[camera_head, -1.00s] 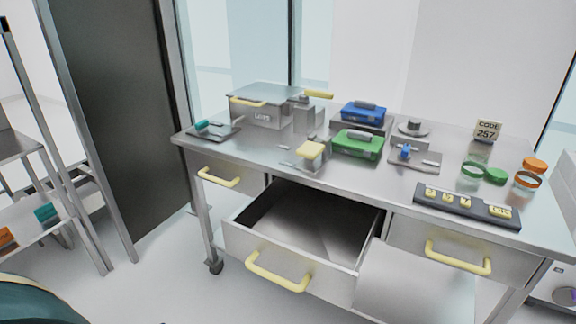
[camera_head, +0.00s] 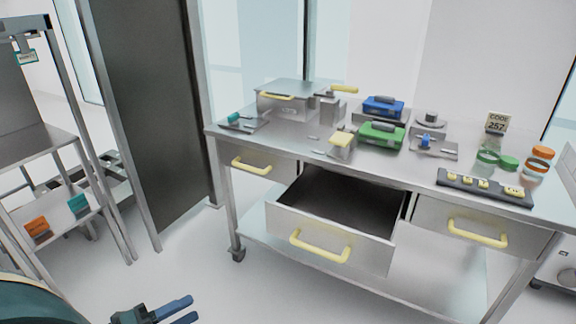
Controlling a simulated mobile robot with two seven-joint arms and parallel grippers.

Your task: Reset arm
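My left gripper (camera_head: 176,309) shows at the bottom edge of the head view, low in front of the table and left of the open drawer. Its two blue fingers point right with a gap between them, and I see nothing in the gap. Part of my teal arm (camera_head: 40,300) shows at the bottom left. My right gripper is out of the view.
A metal table (camera_head: 300,160) has its middle drawer (camera_head: 325,235) pulled out, empty where visible. On top stand a metal bin (camera_head: 285,105), a green box (camera_head: 381,137), a blue box (camera_head: 383,106) and a keypad (camera_head: 484,187). A shelf rack (camera_head: 50,165) stands left. Floor between is clear.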

